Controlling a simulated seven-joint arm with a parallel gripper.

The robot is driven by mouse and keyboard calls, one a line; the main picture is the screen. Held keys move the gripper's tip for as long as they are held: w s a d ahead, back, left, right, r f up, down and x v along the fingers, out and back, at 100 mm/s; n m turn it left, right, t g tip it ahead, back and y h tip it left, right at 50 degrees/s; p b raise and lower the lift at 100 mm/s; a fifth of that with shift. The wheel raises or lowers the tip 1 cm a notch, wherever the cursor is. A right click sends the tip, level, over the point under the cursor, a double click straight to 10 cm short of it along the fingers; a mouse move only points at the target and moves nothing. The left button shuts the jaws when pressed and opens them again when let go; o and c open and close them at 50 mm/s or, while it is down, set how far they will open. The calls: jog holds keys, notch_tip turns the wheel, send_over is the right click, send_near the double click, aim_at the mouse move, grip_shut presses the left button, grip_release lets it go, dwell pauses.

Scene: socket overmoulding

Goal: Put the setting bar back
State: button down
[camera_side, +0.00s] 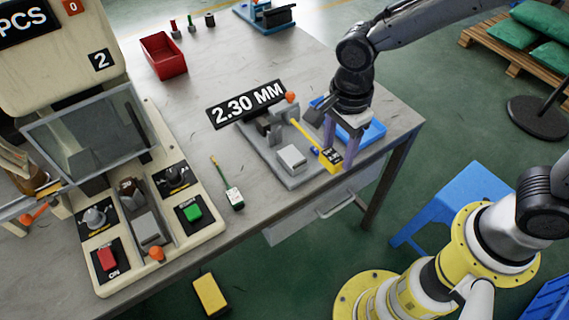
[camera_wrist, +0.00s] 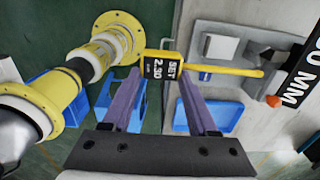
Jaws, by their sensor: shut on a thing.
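The setting bar (camera_side: 331,161) is yellow with a black label and a thin yellow rod. My gripper (camera_side: 340,150) is shut on its block-shaped handle. In the wrist view the setting bar (camera_wrist: 218,71) lies crosswise at my fingertips (camera_wrist: 160,76), its label reading "SET 2.30" and its rod pointing right. In the side view the rod reaches up and left over the grey fixture (camera_side: 292,183), which has a "2.30 MM" sign (camera_side: 246,104) behind it. I cannot tell whether the bar touches the fixture. The fingertips partly hide the handle.
A blue tray (camera_side: 373,132) lies behind my gripper near the table's right edge. An orange knob (camera_side: 291,97) stands by the sign. A machine with a clear guard (camera_side: 90,135) and buttons is at left. A red bin (camera_side: 163,56) stands farther back. The table's middle is mostly clear.

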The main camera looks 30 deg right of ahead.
aim_at(326, 157)
jog(key=a, duration=0.1)
jog(key=f, duration=0.1)
jog(key=a+f, duration=0.1)
jog(key=shift+w+a, duration=0.25)
jog(key=shift+a, duration=0.05)
jog(key=w+a+f, duration=0.2)
jog(key=w, duration=0.1)
jog(key=w+a+f, duration=0.2)
jog(key=w+f, duration=0.1)
jog(key=w, duration=0.1)
jog(key=w+a+f, duration=0.2)
jog(key=w+f, duration=0.1)
jog(key=shift+w+a+f, duration=0.25)
jog(key=shift+w, duration=0.1)
jog(key=shift+w+a+f, duration=0.25)
jog(key=shift+w+f, duration=0.15)
jog(key=shift+f, duration=1.7)
jog(key=shift+f, duration=0.1)
jog(key=shift+c, duration=0.9)
grip_release()
